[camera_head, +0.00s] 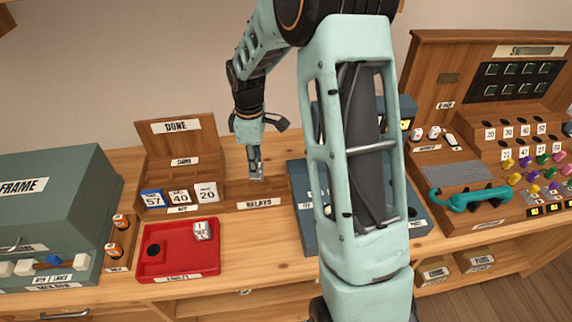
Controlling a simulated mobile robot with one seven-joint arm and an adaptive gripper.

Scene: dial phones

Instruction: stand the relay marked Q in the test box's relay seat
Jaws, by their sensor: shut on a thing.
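My gripper (255,174) reaches down into the wooden relay rack (277,200) labelled RELAYS. It is shut on a small greyish block, which looks like a relay; its mark is too small to read. My fingers hide part of it, and I cannot tell whether it touches the rack floor. A blue-grey box (298,178), perhaps the test box, stands just right of the rack. My arm covers most of it, and no relay seat shows clearly.
Left of the relay rack stand blocks numbered 57, 40 and 20 (206,192) below a DONE board (176,127). A red tray (180,268) in front holds a small white block (202,231). A green FRAME cabinet (60,190) is far left; a switchboard (500,130) with a teal handset (468,197) is right.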

